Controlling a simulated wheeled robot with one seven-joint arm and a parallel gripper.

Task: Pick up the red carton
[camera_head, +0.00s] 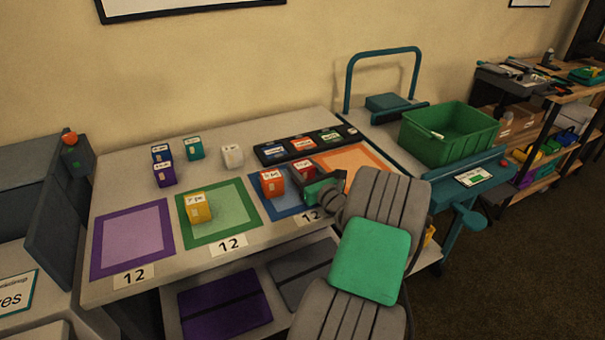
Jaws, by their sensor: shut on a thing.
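The red carton (303,166) has a white label on top and is near the back of the blue-bordered square (291,204). My gripper (304,180) reaches in from the right and is shut on it. The gripper and wrist hide part of the carton's front and right side. I cannot tell whether its base touches the table. An orange-red carton (271,185) stands just left of my gripper, on the same square.
A yellow carton (199,209) stands on the green square (237,230). Purple (165,176), blue (159,154), teal (194,149) and white (232,156) cartons stand behind. The purple square (101,243) is empty. A black tray (262,155) lies behind the red carton; a green crate (448,141) sits at right.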

